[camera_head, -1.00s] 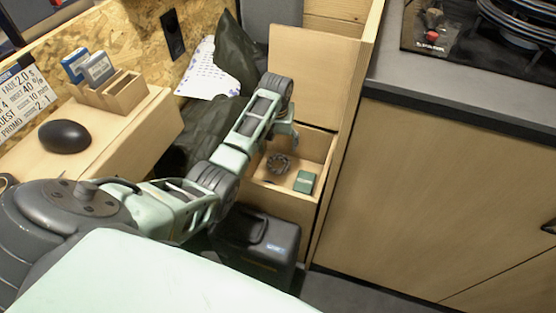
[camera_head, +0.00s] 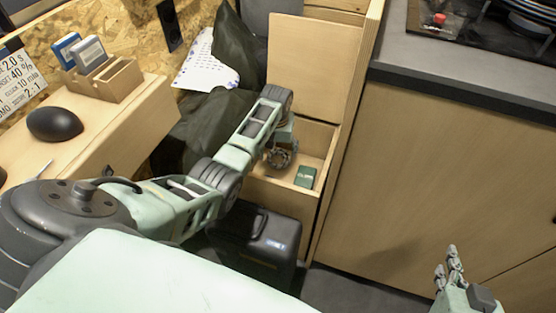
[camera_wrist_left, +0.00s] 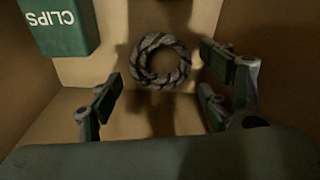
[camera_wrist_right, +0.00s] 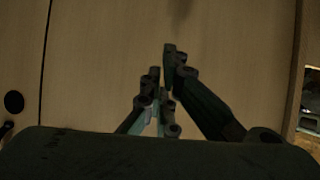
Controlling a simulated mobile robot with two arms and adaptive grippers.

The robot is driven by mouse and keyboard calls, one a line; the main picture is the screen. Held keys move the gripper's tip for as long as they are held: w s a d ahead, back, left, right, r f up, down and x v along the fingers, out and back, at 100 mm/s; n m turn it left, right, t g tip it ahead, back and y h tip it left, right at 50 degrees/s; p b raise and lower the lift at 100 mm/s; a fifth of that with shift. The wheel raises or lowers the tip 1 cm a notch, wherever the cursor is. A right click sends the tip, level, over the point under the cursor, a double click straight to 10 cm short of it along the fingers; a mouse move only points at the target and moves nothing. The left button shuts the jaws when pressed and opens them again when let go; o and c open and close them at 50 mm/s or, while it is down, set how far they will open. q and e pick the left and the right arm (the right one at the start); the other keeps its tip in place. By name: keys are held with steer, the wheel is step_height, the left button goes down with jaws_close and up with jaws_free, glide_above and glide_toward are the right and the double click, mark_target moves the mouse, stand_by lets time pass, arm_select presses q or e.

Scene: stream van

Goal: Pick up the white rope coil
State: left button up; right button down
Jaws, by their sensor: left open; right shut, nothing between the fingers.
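The white rope coil (camera_wrist_left: 180,72), a pale ring with dark stripes, lies flat in an open wooden drawer (camera_head: 323,138). It also shows, partly covered, in the head view (camera_head: 279,158). My left gripper (camera_wrist_left: 160,75) is open and empty above the drawer floor. In its wrist view the fingers stand on either side and nearer the camera, with the coil beyond and between them. Contact is not visible. My right gripper (camera_head: 448,262) is shut and empty in front of the cabinet at the lower right; it also shows in the right wrist view (camera_wrist_right: 160,70).
A green clips box (camera_wrist_left: 62,25) is in the drawer near the coil; it also shows in the head view (camera_head: 305,176). The drawer walls are close around my left gripper. A black case (camera_head: 258,240) stands below. A wooden cabinet (camera_head: 430,180) is at the right.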

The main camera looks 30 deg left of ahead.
mark_target(279, 160)
arm_select(q)
steer(key=f+b, duration=0.1)
steer(key=f, duration=0.2)
steer(key=shift+w+a+f+b, duration=0.1)
steer(key=shift+w+f+b, duration=0.1)
steer(key=shift+f+b, duration=0.2)
steer(key=shift+f, duration=0.1)
steer(key=c, duration=0.9)
arm_select(e)
steer(key=w+a+r+t, duration=0.1)
steer(key=r+t, duration=0.1)
steer(key=r, duration=0.2)
steer(key=w+a+r+t+y, duration=0.1)
steer(key=w+r+t, duration=0.1)
steer(key=r, duration=0.3)
steer(key=shift+w+a+r+t+y, duration=0.15)
steer(key=shift+w+r+t+y, duration=0.15)
steer(key=shift+t, duration=0.5)
